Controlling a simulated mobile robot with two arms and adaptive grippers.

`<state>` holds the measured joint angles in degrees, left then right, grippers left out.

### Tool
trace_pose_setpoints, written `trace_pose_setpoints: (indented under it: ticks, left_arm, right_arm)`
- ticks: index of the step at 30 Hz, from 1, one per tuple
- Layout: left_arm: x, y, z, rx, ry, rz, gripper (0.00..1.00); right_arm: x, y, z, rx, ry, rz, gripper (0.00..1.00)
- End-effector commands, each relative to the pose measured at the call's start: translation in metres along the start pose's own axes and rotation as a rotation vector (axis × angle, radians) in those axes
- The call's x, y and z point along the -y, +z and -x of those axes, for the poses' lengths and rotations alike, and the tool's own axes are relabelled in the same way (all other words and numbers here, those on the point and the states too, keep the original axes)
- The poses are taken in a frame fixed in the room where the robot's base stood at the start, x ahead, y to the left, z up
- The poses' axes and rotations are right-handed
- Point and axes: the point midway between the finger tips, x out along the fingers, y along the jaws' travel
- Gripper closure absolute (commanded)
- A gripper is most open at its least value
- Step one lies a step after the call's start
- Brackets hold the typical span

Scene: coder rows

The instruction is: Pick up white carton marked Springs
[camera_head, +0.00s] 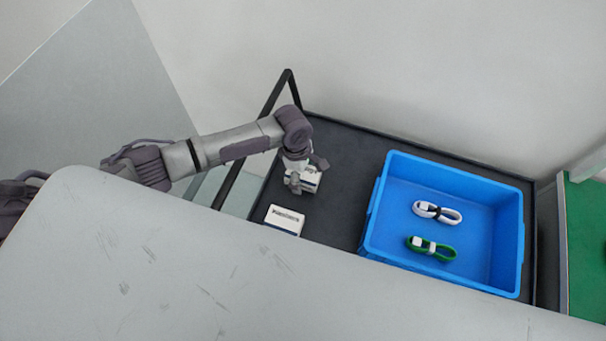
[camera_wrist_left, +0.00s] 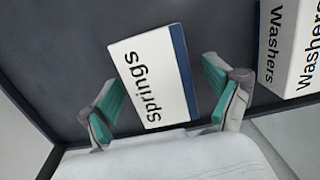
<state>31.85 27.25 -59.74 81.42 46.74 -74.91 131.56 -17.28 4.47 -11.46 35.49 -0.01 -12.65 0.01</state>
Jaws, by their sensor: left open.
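The white carton marked Springs (camera_wrist_left: 150,78), with a dark blue band along one edge, lies on the dark cart top. In the head view the carton (camera_head: 311,181) is partly hidden under my left gripper (camera_head: 306,178). In the left wrist view my left gripper (camera_wrist_left: 160,100) is open, with a teal-padded finger on either side of the carton's near part. Gaps show between the pads and the carton, so it is not gripped. My right gripper is not in view.
A white Washers carton (camera_wrist_left: 292,45) stands close beside; in the head view it (camera_head: 285,219) is nearer the front. A blue bin (camera_head: 372,222) to the right holds a white cable (camera_head: 437,212) and a green cable (camera_head: 431,248). A black rail (camera_head: 243,145) edges the cart's left side.

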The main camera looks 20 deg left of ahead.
Motion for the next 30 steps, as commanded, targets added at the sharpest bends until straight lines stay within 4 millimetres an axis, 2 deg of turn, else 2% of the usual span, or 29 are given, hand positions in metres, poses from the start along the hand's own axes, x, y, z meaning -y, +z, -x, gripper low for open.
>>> trace_pose_setpoints:
  ticks: [13,14,26,30]
  left_arm:
    - [0.0002,0.0003,-0.0020,0.001,0.000,-0.001,0.10]
    - [0.0001,0.0003,-0.0020,0.001,0.000,-0.001,0.14]
    - [0.0003,0.0001,-0.0020,0.000,-0.001,-0.001,0.80]
    - [0.0000,0.0002,-0.0017,0.001,0.000,-0.001,0.82]
  right_arm:
    - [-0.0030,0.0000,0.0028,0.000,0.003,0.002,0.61]
    - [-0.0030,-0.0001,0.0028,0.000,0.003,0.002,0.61]
    - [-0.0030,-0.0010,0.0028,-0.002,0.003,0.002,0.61]
    - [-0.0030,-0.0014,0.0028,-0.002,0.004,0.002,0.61]
